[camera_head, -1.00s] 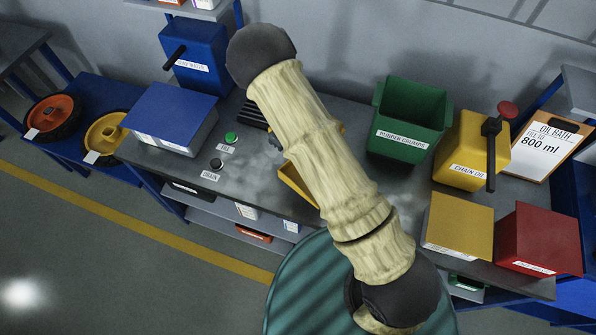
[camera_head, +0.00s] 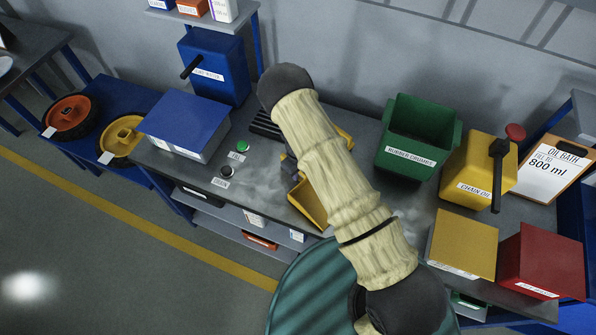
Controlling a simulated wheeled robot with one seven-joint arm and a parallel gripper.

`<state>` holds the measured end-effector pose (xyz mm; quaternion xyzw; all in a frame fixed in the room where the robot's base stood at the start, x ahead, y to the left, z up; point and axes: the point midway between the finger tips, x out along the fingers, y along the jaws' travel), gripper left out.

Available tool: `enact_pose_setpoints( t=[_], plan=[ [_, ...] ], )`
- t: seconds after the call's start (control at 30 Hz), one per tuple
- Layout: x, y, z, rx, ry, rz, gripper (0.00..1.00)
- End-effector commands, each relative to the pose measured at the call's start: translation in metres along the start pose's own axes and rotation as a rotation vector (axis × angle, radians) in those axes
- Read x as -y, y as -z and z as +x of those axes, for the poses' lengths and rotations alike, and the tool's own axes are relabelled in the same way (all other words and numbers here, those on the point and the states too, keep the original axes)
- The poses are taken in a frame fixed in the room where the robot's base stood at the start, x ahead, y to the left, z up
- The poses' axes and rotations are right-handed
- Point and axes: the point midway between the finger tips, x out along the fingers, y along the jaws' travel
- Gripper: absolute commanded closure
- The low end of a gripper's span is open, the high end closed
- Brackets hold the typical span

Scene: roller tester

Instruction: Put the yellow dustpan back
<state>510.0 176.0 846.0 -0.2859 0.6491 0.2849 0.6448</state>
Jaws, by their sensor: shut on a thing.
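The yellow dustpan (camera_head: 309,204) shows in the head view near the middle of the grey bench, mostly hidden behind my arm. One yellow part shows left of the arm near the bench's front edge, and a small yellow bit shows right of the arm. My gripper (camera_head: 290,168) is largely hidden by my arm; only a dark part shows beside the dustpan. It is shut on the dustpan. Whether the dustpan touches the bench cannot be told.
A green rubber crumbs bin (camera_head: 419,138) and a yellow chain oil box (camera_head: 478,168) with a lever stand to the right. Yellow (camera_head: 463,243) and red (camera_head: 543,262) boxes sit at front right. Left are green and dark buttons (camera_head: 243,146) and a blue-lidded box (camera_head: 187,121). Pale dust lies mid-bench.

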Motion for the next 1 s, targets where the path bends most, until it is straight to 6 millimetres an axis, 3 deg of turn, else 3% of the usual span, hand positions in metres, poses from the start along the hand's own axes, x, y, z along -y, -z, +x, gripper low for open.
enact_pose_setpoints(
  t=[0.43, 0.47, 0.57, 1.0],
  plan=[
    [0.0014, 0.0003, 0.0102, 0.001, 0.001, 0.003, 1.00],
    [0.0013, 0.0003, 0.0101, 0.001, 0.001, 0.003, 0.82],
    [0.0010, 0.0002, 0.0092, 0.001, 0.001, 0.003, 0.62],
    [0.0012, -0.0004, 0.0038, 0.002, 0.002, 0.002, 0.62]
  ],
)
